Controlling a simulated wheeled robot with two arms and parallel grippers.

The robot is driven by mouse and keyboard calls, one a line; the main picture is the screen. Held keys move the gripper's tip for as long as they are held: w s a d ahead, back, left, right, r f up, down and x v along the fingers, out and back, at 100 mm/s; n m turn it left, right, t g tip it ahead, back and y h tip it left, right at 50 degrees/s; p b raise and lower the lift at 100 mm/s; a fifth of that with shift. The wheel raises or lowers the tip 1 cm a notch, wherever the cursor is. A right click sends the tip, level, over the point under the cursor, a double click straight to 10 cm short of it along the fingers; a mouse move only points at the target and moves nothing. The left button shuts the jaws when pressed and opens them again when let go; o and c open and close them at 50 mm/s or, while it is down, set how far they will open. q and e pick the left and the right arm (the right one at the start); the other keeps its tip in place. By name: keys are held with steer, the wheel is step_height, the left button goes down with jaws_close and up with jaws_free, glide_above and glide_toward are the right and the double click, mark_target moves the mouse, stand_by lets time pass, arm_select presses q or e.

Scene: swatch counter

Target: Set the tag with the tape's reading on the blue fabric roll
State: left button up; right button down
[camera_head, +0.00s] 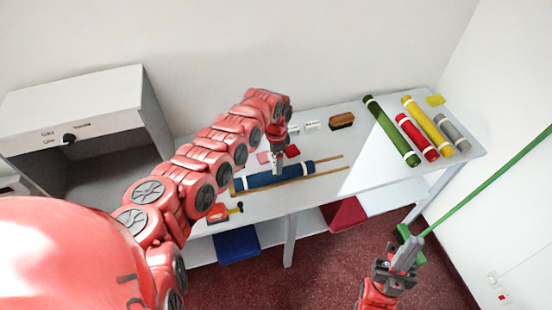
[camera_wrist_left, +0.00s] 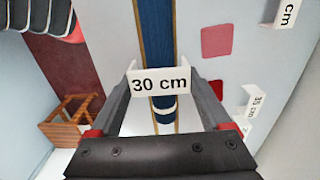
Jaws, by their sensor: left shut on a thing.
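My left gripper (camera_head: 277,168) is over the blue fabric roll (camera_head: 262,180), which lies on the counter along wooden strips. In the left wrist view, my left gripper (camera_wrist_left: 160,82) is shut on a white tag reading "30 cm" (camera_wrist_left: 160,80). The tag is in front of the blue roll (camera_wrist_left: 155,35); I cannot tell whether they touch. The orange tape measure (camera_head: 218,213), with a yellow end, lies at the counter's front left; its reading is too small to tell. My right gripper (camera_head: 408,250) is low at the right, beside a green pole; its jaws are unclear.
Other white tags (camera_head: 311,124), red swatches (camera_head: 292,151) and a brown brush (camera_head: 341,121) lie behind the roll. Green, red, yellow and grey rolls (camera_head: 430,128) lie at the right. A grey cabinet (camera_head: 85,95) stands left. A green pole (camera_head: 490,182) slants at right.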

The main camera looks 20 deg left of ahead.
arm_select(q)
steer(key=shift+f+b, duration=2.45)
steer(key=shift+f, duration=0.95)
steer(key=o, duration=1.1)
steer(key=shift+r, duration=0.1)
